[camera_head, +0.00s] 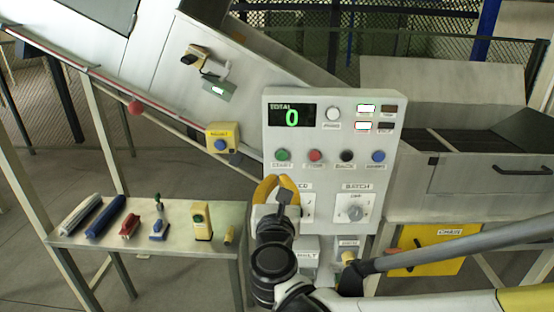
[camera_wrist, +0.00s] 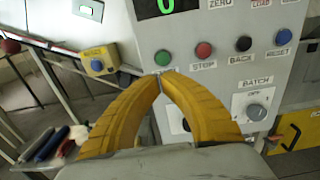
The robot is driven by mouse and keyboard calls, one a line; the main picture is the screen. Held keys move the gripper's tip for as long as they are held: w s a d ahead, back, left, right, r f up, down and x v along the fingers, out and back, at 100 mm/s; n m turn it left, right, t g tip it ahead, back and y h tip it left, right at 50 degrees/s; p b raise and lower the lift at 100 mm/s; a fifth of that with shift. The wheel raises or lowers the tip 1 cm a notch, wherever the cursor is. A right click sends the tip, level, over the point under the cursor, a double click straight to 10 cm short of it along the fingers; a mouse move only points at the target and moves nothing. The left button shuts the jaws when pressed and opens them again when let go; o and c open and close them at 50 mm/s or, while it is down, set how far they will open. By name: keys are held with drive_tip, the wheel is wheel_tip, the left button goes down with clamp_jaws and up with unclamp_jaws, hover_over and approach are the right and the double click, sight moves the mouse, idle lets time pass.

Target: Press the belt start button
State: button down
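The control panel (camera_head: 333,120) stands upright in the middle of the head view. Its green button (camera_head: 282,155) has a label that looks like START and is leftmost in a row with red, black and blue buttons. In the wrist view the green button (camera_wrist: 162,57) shows just above my fingertips, which cover its label. My gripper (camera_head: 278,179) has yellow curved fingers; in the wrist view the gripper (camera_wrist: 159,78) has its tips together, with nothing between them. The tips appear just below the green button; the gap to the panel is unclear.
A display (camera_head: 292,115) reads 0. A dial (camera_head: 355,208) sits lower right on the panel. A yellow box with a blue button (camera_head: 222,137) is on the conveyor frame at left. A side table (camera_head: 180,225) holds several tools. A grey hopper (camera_head: 470,150) stands right.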

drive_tip(key=shift+s+a, duration=0.1)
drive_tip(key=shift+s, duration=1.35)
drive_tip(key=shift+s+r, duration=0.1)
drive_tip(key=s+d+f+m+g+h+b, duration=0.2)
drive_tip(key=d+f+m+g, duration=0.15)
drive_tip(key=d+m, duration=0.45)
drive_tip(key=s+d+f+m+g+h+b, duration=0.1)
drive_tip(key=s+d+f+m+g, duration=0.1)
drive_tip(key=d+f+m, duration=0.45)
drive_tip(key=s+d+f+m+g+y+b, duration=0.1)
drive_tip(key=s+d+f+m+g, duration=0.1)
drive_tip(key=s+f+m, duration=0.2)
drive_tip(key=s+d+f+m+g+y+b, duration=0.2)
drive_tip(key=s+m, duration=0.8)
drive_tip(key=m, duration=0.7)
wheel_tip(320, 180, down, 2)
drive_tip(key=shift+s+g+y, duration=0.3)
drive_tip(key=shift+s+g, duration=0.05)
drive_tip(key=shift+g, duration=0.4)
